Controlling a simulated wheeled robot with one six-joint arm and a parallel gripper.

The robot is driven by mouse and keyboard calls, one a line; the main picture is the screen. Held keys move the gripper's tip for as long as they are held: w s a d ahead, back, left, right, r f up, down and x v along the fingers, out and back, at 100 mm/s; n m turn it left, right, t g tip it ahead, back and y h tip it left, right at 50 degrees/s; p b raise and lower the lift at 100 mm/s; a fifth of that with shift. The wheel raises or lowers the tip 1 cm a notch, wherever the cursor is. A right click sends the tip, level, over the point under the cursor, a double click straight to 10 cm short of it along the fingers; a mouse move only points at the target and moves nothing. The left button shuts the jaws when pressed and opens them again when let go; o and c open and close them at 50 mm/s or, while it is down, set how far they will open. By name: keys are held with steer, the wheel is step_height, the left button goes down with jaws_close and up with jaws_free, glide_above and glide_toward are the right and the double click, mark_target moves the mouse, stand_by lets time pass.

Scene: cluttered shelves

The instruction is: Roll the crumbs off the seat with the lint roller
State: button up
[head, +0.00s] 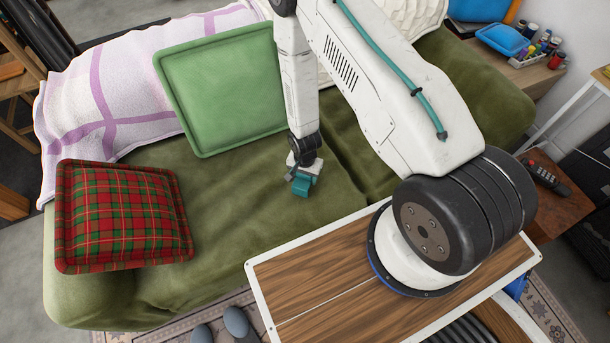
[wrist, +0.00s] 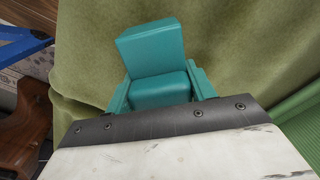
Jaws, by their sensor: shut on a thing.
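The seat is an olive-green sofa (head: 235,215), whose fabric fills most of the wrist view (wrist: 245,55). My gripper (head: 302,184) points down over the middle of the seat, low and close to the fabric. I cannot tell whether it touches. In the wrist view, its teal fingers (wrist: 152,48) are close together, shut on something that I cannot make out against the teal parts. I cannot pick out the lint roller as a separate shape in either view. No crumbs can be made out on the seat; the arm hides part of it.
A green cushion (head: 222,95) leans behind my gripper, and a red plaid cushion (head: 123,215) lies at left. A white and purple throw (head: 115,100) covers the backrest. A side table (head: 560,212) with a remote (head: 546,178) stands at right. Slippers (head: 236,321) lie in front. The seat's left-middle is clear.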

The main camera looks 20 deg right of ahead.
steer(key=shift+f, duration=0.45)
steer(key=shift+d, duration=2)
steer(key=shift+a, duration=2.05)
steer(key=shift+r, duration=0.1)
steer(key=shift+r, duration=3.45)
